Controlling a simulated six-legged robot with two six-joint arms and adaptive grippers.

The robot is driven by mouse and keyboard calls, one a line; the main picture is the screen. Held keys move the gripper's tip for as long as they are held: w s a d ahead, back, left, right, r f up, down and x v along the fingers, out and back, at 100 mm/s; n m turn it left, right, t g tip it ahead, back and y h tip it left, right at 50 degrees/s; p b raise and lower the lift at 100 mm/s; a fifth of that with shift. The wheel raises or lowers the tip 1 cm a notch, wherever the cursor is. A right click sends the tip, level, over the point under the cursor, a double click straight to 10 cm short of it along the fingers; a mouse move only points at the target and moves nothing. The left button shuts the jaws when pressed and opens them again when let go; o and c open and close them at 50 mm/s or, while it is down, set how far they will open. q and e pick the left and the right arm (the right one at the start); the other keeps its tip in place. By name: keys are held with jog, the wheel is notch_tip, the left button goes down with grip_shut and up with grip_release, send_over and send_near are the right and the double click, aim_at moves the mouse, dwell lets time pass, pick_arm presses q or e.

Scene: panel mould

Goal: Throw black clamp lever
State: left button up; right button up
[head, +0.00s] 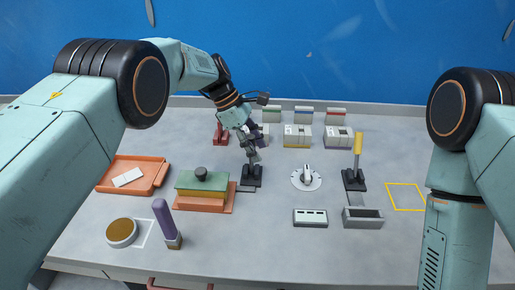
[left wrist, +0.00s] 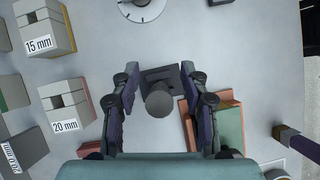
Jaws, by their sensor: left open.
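The black clamp (head: 251,177) stands on the table below my left gripper (head: 249,140); the gripper and arm partly hide its lever. In the left wrist view my left gripper (left wrist: 160,76) is open, with one finger on each side of the lever's round grey end (left wrist: 159,100). That end points toward the camera. The clamp's dark base (left wrist: 158,75) shows behind it. Gaps show between the lever end and both fingers, so I see no contact. My right arm comes in at the right of the head view, but its gripper is out of sight.
The green-topped mould (head: 202,184) stands close left of the clamp. A white dial (head: 306,179) and a yellow-handled clamp (head: 357,145) are to the right. Blocks marked 15 mm (left wrist: 45,28) and 20 mm (left wrist: 68,106) lie nearby. An orange tray (head: 112,180) is far left.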

pick_arm(q)
jog(key=v, duration=1.1)
jog(key=shift+d, duration=0.1)
jog(key=shift+c, duration=0.3)
